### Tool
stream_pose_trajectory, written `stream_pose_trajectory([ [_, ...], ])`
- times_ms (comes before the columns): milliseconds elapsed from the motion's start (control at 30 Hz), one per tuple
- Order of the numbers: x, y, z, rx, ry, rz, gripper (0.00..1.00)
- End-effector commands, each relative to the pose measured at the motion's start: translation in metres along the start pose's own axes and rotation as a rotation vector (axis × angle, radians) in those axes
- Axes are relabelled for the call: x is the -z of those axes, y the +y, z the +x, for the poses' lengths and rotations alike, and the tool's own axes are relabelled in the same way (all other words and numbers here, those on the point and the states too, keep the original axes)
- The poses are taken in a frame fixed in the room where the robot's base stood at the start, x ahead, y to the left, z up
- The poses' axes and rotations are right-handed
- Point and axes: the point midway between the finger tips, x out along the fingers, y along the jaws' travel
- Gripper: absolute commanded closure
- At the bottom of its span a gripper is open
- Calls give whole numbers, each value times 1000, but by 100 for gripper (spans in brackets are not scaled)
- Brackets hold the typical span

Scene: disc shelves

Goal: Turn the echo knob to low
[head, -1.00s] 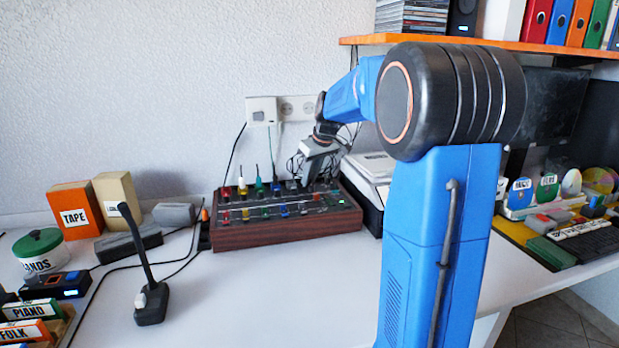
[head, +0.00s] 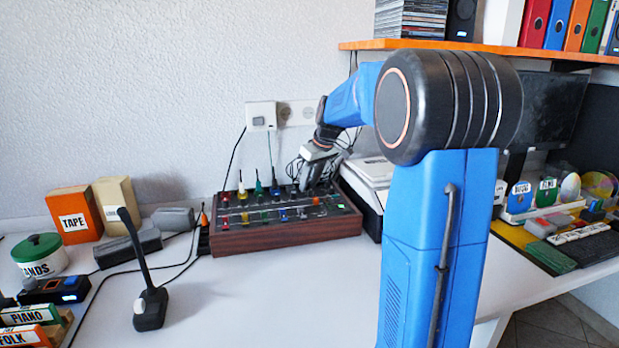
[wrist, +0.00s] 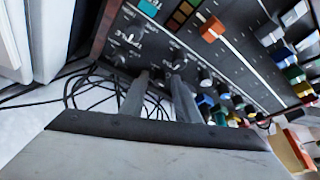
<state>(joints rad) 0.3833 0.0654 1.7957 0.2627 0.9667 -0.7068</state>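The mixer (head: 290,234), a dark panel in a brown wooden case, sits on the desk by the wall. My gripper (head: 306,186) points down at the back right part of its panel. In the wrist view the two grey fingers of my gripper (wrist: 160,84) stand apart over the panel's edge, with cables showing between them. A dark knob (wrist: 178,60) with white lettering is just beyond the right fingertip; I cannot tell whether they touch. Another dark knob (wrist: 131,40) with lettering is up and left. The lettering is too blurred to read, so I cannot tell which is echo.
Black cables (wrist: 85,85) run behind the mixer. Coloured knobs (wrist: 290,72) and an orange slider cap (wrist: 212,28) are on the panel. A microphone (head: 149,308) stands at the front left. A printer-like white box (head: 372,172) is right of the mixer.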

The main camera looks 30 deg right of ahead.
Motion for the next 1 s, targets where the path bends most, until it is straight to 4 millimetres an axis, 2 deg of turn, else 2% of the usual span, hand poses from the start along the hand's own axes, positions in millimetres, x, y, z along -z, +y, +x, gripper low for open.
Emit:
stream_pose_trajectory([
  [267, 1, -1, 0, -37, 2, 80, 65],
  [1000, 2, -6, 1, -207, 1, 496, 65],
])
